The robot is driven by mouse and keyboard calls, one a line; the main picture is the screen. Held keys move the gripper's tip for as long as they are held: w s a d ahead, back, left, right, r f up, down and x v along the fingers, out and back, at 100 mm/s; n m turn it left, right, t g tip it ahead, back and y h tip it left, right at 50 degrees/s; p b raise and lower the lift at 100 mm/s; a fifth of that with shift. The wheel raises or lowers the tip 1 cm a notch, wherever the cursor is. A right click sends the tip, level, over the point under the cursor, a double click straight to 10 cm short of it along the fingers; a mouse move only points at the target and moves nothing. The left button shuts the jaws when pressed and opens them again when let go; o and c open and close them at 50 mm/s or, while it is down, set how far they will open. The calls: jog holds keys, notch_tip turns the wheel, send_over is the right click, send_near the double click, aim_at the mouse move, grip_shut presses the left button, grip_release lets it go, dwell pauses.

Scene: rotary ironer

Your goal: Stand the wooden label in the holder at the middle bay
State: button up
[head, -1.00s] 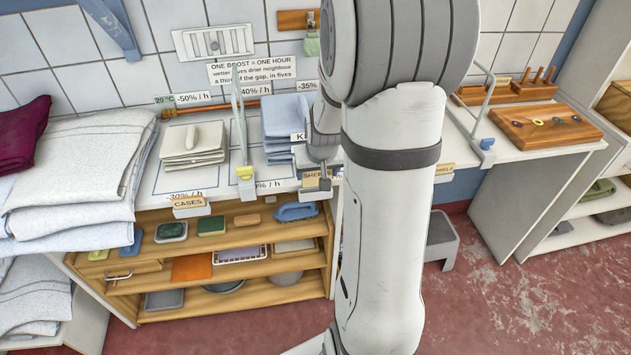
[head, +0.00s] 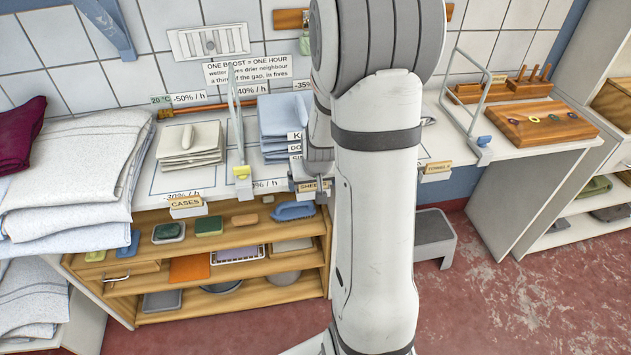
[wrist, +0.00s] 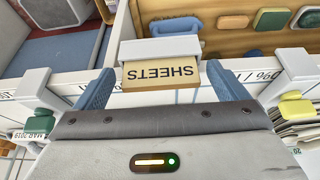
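The wooden label marked SHEETS (wrist: 160,76) stands at the white holder (wrist: 160,48) on the front edge of the middle bay. Its lettering appears upside down in the wrist view. In the head view the label (head: 316,186) shows just below my gripper (head: 309,176), partly covered by it. In the wrist view my gripper's blue fingers (wrist: 162,88) are spread on either side of the label, with a narrow gap at each end. The lower part of the label and how deep it sits in the holder are hard to see.
The CASES label (head: 186,202) stands at the left bay and another wooden label (head: 437,167) at the right. An upright divider with a yellow clip (head: 242,172) is left of my gripper. Folded blue linen (head: 279,125) lies behind. Open shelves (head: 240,245) are below.

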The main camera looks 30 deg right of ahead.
jog(key=shift+r, duration=0.1)
jog(key=shift+r, duration=0.2)
jog(key=v, duration=1.2)
jog(key=s+a+r+n+g+y, duration=0.1)
jog(key=s+a+r+n, duration=0.2)
jog(key=s+a, duration=0.9)
jog(key=s+r, duration=0.2)
jog(key=s, duration=0.1)
jog(key=shift+r, duration=0.2)
jog(key=shift+a, duration=0.1)
